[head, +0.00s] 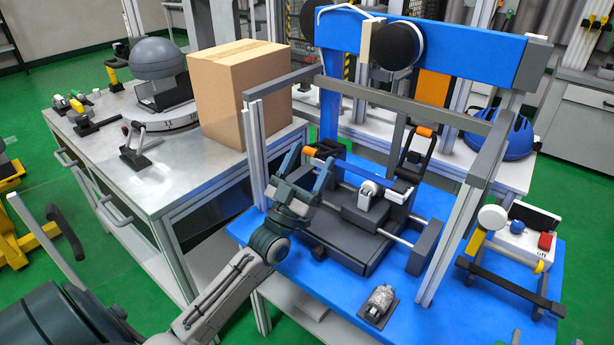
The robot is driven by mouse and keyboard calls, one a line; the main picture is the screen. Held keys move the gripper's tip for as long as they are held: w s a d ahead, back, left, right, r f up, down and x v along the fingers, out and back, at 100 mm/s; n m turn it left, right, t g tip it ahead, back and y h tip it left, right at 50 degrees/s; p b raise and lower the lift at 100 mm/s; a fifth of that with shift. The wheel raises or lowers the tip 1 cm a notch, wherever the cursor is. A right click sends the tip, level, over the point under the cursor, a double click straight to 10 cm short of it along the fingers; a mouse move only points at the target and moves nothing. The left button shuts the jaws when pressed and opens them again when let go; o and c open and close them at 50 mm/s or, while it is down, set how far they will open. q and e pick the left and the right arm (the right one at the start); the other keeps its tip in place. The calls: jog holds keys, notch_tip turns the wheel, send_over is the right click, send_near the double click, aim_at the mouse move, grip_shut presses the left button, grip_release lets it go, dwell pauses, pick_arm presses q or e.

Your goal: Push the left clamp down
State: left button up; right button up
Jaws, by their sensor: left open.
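The left clamp (330,147) is a black toggle clamp with an orange grip tip (310,152), behind the left side of the fixture on the blue table. My left gripper (309,163) comes in from the lower left and is open. Its two fingers stand left and right of the orange tip in the picture. I cannot tell whether they touch it. The clamp's base is partly hidden behind the gripper and fixture. The right clamp (412,155), black with an orange tip, stands with its handle raised. My right gripper is out of view.
A grey frame (254,150) surrounds the fixture, its left post close to my left gripper. The fixture's grey block (365,205) sits on rails. A blue tower beam (470,52) crosses above. A cardboard box (238,90) stands on the left bench. A control box (520,243) is at right.

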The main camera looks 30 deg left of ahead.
pick_arm(q)
jog(key=s+d, duration=0.4)
jog(key=s, duration=0.2)
jog(key=shift+s+r, duration=0.2)
jog(key=shift+r, duration=0.15)
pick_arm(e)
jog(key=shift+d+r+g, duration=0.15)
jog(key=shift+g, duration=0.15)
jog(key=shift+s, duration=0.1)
